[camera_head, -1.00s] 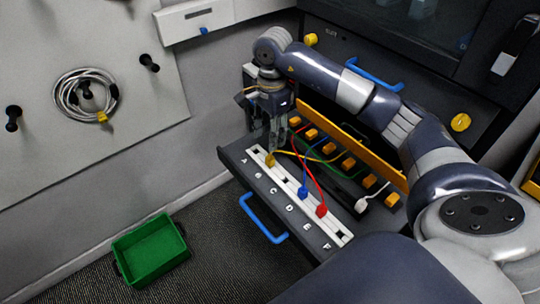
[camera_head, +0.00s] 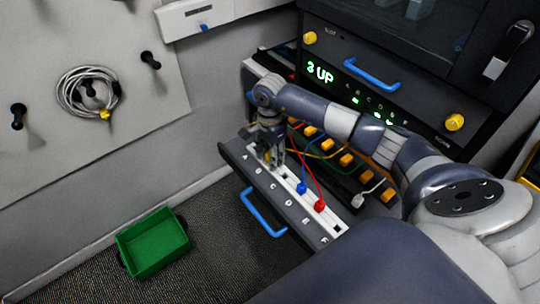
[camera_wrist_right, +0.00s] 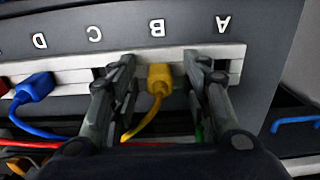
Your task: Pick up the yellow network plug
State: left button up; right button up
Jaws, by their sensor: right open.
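The yellow network plug (camera_wrist_right: 159,78) sits at the white strip (camera_wrist_right: 75,68) by the letter B in the right wrist view, with its yellow cable trailing toward me. My right gripper (camera_wrist_right: 158,72) is open, with one finger on each side of the yellow plug and a gap to each. In the head view my right gripper (camera_head: 268,156) points down over the strip and mostly hides the plug. My left gripper is not in view.
A blue plug (camera_head: 302,188) and a red plug (camera_head: 320,205) stand in the strip. A white plug (camera_head: 358,201) lies behind it. Orange blocks (camera_head: 346,160) line the drawer's back. A blue handle (camera_head: 263,212) is in front; a green bin (camera_head: 152,243) is on the floor.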

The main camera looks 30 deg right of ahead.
jog(key=shift+c, duration=0.5)
grip_shut()
jog(key=shift+r, duration=0.1)
notch_tip(320, 180, up, 9)
jog(key=shift+r+b, duration=0.1)
jog(key=shift+b, duration=0.9)
jog(key=shift+r+p, duration=0.95)
jog(key=shift+r, duration=1.15)
